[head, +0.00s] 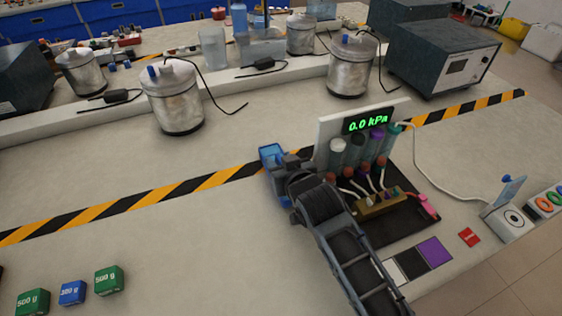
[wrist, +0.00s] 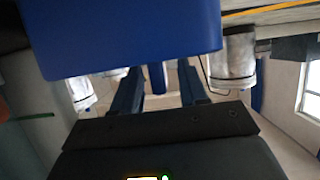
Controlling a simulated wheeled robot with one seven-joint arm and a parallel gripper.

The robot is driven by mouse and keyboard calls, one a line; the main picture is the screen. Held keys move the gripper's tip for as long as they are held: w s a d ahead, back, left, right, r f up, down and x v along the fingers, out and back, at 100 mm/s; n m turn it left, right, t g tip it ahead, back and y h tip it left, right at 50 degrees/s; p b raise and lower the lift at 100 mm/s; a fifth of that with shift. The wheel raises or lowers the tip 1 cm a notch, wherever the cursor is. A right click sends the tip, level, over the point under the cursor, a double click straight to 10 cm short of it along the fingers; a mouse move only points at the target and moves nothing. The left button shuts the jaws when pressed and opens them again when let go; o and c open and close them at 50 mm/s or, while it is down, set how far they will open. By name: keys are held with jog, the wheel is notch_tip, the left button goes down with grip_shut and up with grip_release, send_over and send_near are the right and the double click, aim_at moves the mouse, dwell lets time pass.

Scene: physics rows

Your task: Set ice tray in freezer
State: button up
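A small blue box-like object (head: 272,156) with a paler blue face is at the end of my gripper in the head view. Whether it is the ice tray is unclear. In the wrist view a large plain blue body (wrist: 130,38) fills the upper middle and covers my fingertips. My gripper's two fingers (wrist: 158,88) stand apart below it, with a narrow blue piece (wrist: 157,76) showing between them. Whether they grip anything is hidden. In the head view my gripper (head: 279,180) is over the bench beside the striped tape. I cannot make out a freezer.
Metal cans (head: 172,100) (head: 352,65) with cables and a dark grey box (head: 440,55) stand farther back. Weights (head: 72,292) sit front left. The bench's left middle is clear.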

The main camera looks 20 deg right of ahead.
jog(key=shift+r, duration=0.1)
jog(key=v, duration=1.2)
jog(key=shift+b, duration=0.3)
jog(key=shift+s, duration=0.1)
